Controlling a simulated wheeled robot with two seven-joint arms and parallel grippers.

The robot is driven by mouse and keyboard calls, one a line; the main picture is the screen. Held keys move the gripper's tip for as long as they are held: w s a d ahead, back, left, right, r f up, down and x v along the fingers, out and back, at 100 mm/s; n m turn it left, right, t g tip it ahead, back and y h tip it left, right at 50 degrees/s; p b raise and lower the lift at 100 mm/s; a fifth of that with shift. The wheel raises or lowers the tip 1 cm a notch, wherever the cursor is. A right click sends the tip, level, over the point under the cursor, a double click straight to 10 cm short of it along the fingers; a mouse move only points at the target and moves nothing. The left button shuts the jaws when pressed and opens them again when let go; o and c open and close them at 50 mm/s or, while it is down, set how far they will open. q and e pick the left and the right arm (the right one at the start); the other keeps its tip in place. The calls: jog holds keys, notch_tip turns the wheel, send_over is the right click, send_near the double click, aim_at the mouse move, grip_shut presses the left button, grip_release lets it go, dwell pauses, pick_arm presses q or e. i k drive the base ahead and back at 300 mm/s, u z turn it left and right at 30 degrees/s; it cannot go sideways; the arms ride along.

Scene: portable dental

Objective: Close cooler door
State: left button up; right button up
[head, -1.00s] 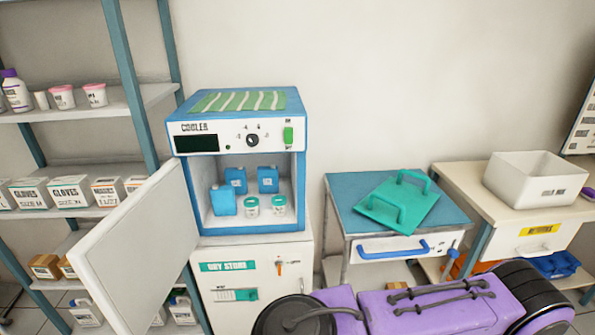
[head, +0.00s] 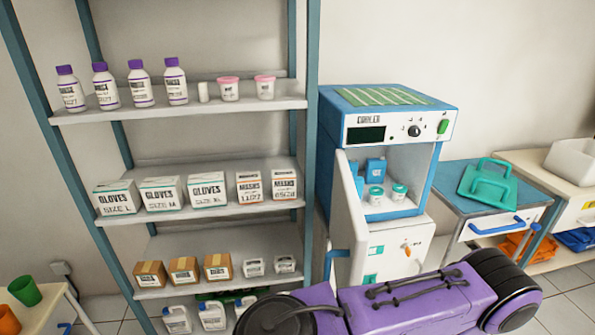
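The cooler (head: 388,113) is a blue and white box on a white dry-store cabinet (head: 392,252), right of centre. Its door (head: 347,220) is open, swung out from the cooler's left side toward me and seen nearly edge-on. Inside the cooler are blue containers (head: 375,167) and small white jars with green lids (head: 399,192); the door hides part of the interior. A purple arm of mine with black parts crosses the bottom right in front of the cabinet. Neither gripper's fingers can be made out in this view.
A tall shelf rack (head: 180,112) with bottles, glove boxes and jugs stands left of the cooler, close to the door. A blue-topped cart (head: 460,207) with a green tray (head: 488,188) stands to the right. A small table (head: 50,315) with cups is at the lower left.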

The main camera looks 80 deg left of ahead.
aim_at(350, 233)
jog(key=k, duration=0.3)
jog(key=u, duration=2)
jog(key=i, duration=1)
jog(key=z, duration=0.6)
jog(key=k, duration=1.05)
jog(key=u, duration=0.05)
